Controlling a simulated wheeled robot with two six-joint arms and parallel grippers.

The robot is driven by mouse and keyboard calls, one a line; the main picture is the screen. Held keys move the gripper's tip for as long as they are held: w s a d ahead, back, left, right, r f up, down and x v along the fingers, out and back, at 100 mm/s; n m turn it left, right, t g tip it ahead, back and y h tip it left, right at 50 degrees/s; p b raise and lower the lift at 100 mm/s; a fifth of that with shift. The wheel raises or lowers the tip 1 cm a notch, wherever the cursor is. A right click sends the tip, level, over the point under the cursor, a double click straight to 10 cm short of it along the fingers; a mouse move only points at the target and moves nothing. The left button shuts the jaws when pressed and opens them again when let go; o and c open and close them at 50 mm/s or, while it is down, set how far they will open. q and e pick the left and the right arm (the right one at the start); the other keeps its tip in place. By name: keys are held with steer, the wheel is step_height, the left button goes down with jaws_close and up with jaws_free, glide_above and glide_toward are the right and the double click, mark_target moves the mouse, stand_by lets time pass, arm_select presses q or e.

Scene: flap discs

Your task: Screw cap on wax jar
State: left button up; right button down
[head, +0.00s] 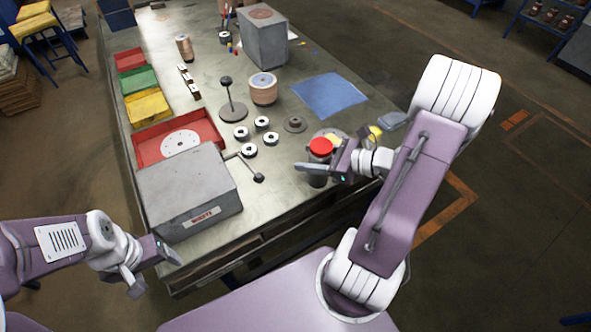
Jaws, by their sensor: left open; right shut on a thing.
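My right gripper (319,161) reaches in from the right and is shut around the jar just below the cap. My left gripper (158,272) is open and empty, off the bench's front left corner, well away from the jar.
A grey metal box (186,187) stands at the front left of the workbench (285,215). Red, green and yellow bins line the left edge. Several small discs, a knobbed stand (232,108) and a copper spool (263,90) lie mid-bench. A blue cloth (330,95) lies at right.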

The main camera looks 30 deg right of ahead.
steer(key=shift+s+d, duration=0.15)
steer(key=shift+s, duration=0.05)
steer(key=shift+d, duration=0.15)
arm_select(q)
steer(key=shift+s+d+r+p, duration=0.15)
steer(key=shift+s+r+p, duration=0.05)
steer(key=shift+r+p, duration=0.35)
arm_select(e)
steer(key=w+d+f, duration=0.1)
steer(key=w+f, duration=0.6)
steer(key=w, duration=0.4)
steer(key=shift+w, duration=0.4)
step_height(320, 180, down, 4)
steer(key=shift+d+f, duration=0.1)
arm_select(q)
steer(key=shift+r, duration=0.25)
steer(key=shift+f, duration=0.1)
arm_select(e)
steer(key=shift+s, duration=0.1)
